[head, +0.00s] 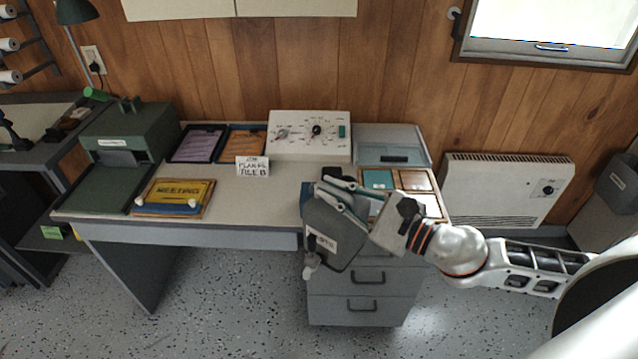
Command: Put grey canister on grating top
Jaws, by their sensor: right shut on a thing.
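My right gripper (345,190) comes in from the right and hangs over the front edge of the desk. It is shut on the grey canister (334,232), a dark grey, boxy body with a white label and a paler stub at its lower left. The canister is tilted and held in front of the drawers. The gripper's arm and wrist hide part of it, and exactly where the fingers touch it is hard to make out. I cannot make out a grating top in this view. My left gripper is not in view.
The desk (225,205) holds a dark green machine (130,135), a yellow meeting board (172,194), trays, a small sign (252,167) and a control box (310,135). Drawers (362,305) stand below. The speckled floor in front is clear.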

